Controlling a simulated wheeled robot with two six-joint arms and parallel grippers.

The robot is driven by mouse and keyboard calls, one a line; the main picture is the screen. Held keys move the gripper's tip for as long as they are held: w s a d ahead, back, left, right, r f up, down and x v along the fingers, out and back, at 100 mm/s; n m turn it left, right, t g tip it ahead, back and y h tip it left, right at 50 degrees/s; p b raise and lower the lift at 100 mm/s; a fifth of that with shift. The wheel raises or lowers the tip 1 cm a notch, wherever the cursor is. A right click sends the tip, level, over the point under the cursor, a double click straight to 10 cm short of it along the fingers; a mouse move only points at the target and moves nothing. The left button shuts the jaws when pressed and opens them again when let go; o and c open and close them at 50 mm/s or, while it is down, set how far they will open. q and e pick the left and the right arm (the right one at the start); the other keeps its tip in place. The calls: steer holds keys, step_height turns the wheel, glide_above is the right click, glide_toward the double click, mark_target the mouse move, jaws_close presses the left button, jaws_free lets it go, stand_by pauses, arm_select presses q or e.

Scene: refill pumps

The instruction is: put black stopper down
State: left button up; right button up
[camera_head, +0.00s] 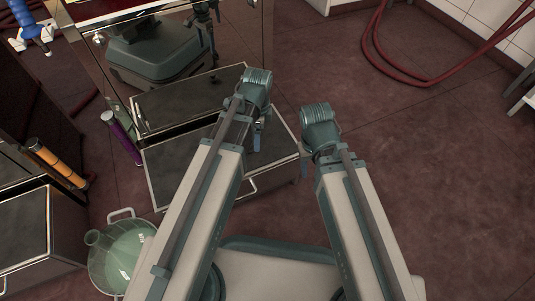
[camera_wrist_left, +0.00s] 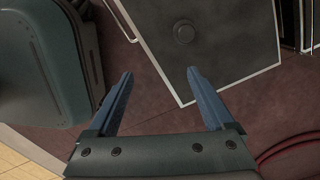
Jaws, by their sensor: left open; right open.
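The black stopper (camera_wrist_left: 184,32) is a small dark round piece resting on a dark, metal-edged top (camera_wrist_left: 222,62) in the left wrist view. I cannot make it out in the head view. My left gripper (camera_wrist_left: 159,84) is open and empty, its two blue fingers spread, with the stopper beyond the fingertips and apart from them. In the head view my left gripper (camera_head: 257,138) is mostly hidden by its wrist, over the dark-topped cabinet. My right gripper (camera_head: 304,166) is open, pointing down beside the cabinet's right edge; nothing shows in it.
The dark-topped cabinet (camera_head: 180,172) stands below my arms. A red hose (camera_head: 408,82) lies at upper right.

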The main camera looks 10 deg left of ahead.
arm_select(q)
steer(key=s+d+n+y, duration=0.1)
steer(key=s+d+n, duration=0.5)
steer(key=s+n, duration=0.4)
steer(key=shift+n, duration=1.2)
steer(key=shift+r, duration=0.1)
step_height(320, 180, up, 43)
steer(key=p, duration=4.3)
steer(key=shift+r, duration=0.2)
steer(key=shift+d, duration=0.1)
